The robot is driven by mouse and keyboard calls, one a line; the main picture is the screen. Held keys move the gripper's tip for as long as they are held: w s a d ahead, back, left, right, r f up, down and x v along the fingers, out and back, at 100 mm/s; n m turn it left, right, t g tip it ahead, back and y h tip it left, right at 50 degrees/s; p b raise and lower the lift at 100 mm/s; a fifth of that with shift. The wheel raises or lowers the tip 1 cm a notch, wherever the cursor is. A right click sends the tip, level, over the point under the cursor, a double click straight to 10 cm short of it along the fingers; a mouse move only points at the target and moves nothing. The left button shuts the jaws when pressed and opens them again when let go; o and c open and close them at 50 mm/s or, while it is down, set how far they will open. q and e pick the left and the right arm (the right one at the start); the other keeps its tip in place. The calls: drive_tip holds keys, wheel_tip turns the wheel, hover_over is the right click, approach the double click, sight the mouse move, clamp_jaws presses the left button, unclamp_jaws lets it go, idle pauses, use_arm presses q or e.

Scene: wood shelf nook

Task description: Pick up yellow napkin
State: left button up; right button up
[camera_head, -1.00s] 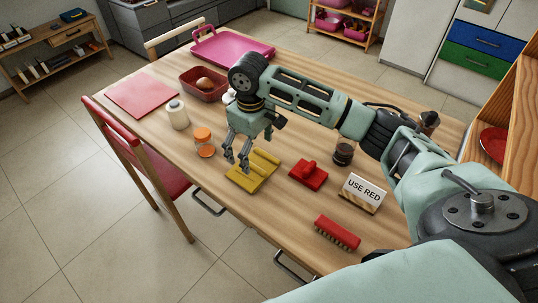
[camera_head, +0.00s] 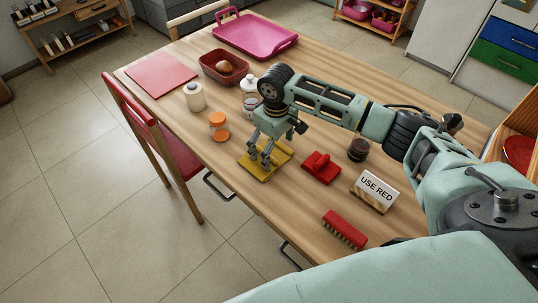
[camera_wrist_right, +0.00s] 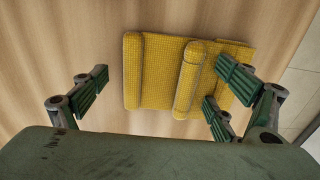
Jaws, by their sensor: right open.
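The yellow napkin (camera_head: 262,164) lies on the wooden table with raised folds. In the right wrist view the napkin (camera_wrist_right: 160,75) shows a waffle texture and two rolled ridges. My right gripper (camera_head: 260,160) is open above the napkin, its fingers pointing down. In the wrist view the fingers of the gripper (camera_wrist_right: 160,95) are spread, one at the left over bare wood and two at the right by the napkin's right part. The gripper holds nothing. In the head view the fingers hide part of the napkin. My left gripper is not in view.
A red napkin with a knob-like fold (camera_head: 321,168), a dark jar (camera_head: 358,150), a "USE RED" sign (camera_head: 378,188) and a red brush (camera_head: 345,228) stand to the right. An orange-lidded jar (camera_head: 218,127) and a cream bottle (camera_head: 194,97) stand to the left.

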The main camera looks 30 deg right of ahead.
drive_tip(key=c, duration=1.3)
drive_tip(key=shift+o, duration=0.2)
drive_tip(key=shift+r, duration=0.15)
